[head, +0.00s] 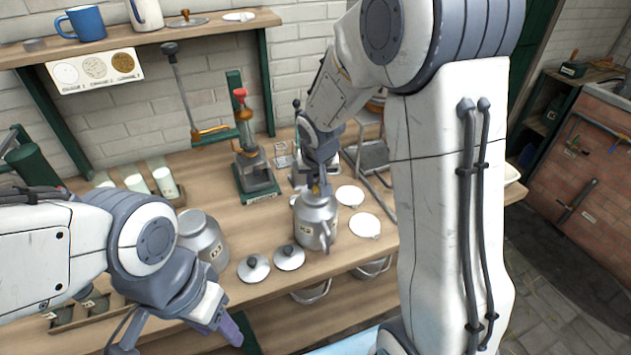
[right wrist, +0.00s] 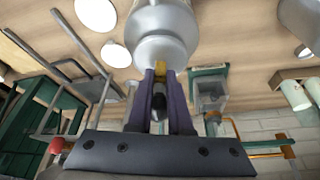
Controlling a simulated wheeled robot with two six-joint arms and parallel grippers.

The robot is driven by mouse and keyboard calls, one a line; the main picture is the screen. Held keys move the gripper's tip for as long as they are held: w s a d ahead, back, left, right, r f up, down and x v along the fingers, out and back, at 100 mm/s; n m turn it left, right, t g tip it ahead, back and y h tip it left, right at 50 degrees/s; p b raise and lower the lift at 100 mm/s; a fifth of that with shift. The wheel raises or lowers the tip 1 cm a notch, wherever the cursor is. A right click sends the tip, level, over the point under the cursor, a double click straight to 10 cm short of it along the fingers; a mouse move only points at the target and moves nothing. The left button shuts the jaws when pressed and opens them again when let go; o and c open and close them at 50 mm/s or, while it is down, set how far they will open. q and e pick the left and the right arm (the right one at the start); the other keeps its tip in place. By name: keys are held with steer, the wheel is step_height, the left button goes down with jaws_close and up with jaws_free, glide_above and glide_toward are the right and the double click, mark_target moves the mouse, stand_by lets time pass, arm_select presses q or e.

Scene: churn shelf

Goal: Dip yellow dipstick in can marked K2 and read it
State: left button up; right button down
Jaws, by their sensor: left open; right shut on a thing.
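The can marked K2 (head: 317,222) is a grey metal churn standing upright on the wooden bench, its label facing me. My right gripper (head: 317,184) is directly above its neck, pointing down. It is shut on the yellow dipstick (right wrist: 160,70), whose yellow end shows between the fingertips at the can's mouth. The can (right wrist: 160,25) fills the top middle of the right wrist view. The dipstick's lower part is hidden, and no reading on it is visible. My left gripper (head: 228,328) is open and empty in front of the bench, low at the left.
A second grey can (head: 203,238) stands left of K2. Two knobbed lids (head: 254,268) (head: 289,257) lie between them at the front. Pale discs (head: 365,225) lie to the right. A green-based press (head: 254,170) stands behind. A shelf (head: 130,38) with a blue mug runs above.

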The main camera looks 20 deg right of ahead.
step_height(320, 180, up, 19)
steer(key=p, duration=1.4)
steer(key=shift+p, duration=0.3)
steer(key=shift+f, duration=0.15)
